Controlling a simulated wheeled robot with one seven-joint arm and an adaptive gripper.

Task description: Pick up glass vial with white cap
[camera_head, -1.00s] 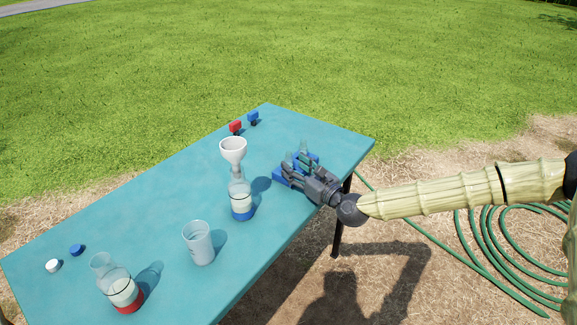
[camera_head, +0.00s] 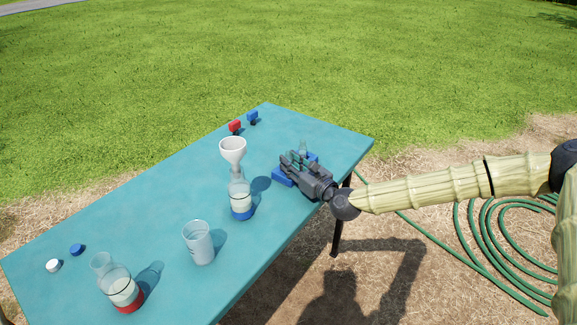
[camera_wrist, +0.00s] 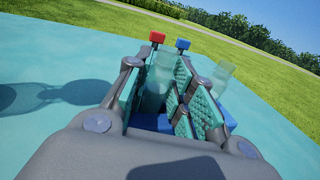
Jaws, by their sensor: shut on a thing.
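My gripper (camera_head: 294,160) is at the blue rack (camera_head: 283,180) near the right end of the table. It is shut on a clear glass vial (camera_wrist: 155,88), which stands upright between the finger pads in the wrist view. I see no white cap on this vial. A second clear vial (camera_wrist: 223,73) stands just right of the fingers in the wrist view, and shows behind them in the head view (camera_head: 303,147). The gripper hides much of the rack and the held vial in the head view. A loose white cap (camera_head: 52,265) lies at the table's left end.
A white funnel (camera_head: 233,149) sits on a blue-based bottle (camera_head: 240,200) left of my gripper. A clear cup (camera_head: 198,243), a red-based bottle (camera_head: 122,291) and a blue cap (camera_head: 77,249) are farther left. Red (camera_head: 235,126) and blue (camera_head: 252,117) items stand at the far edge.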

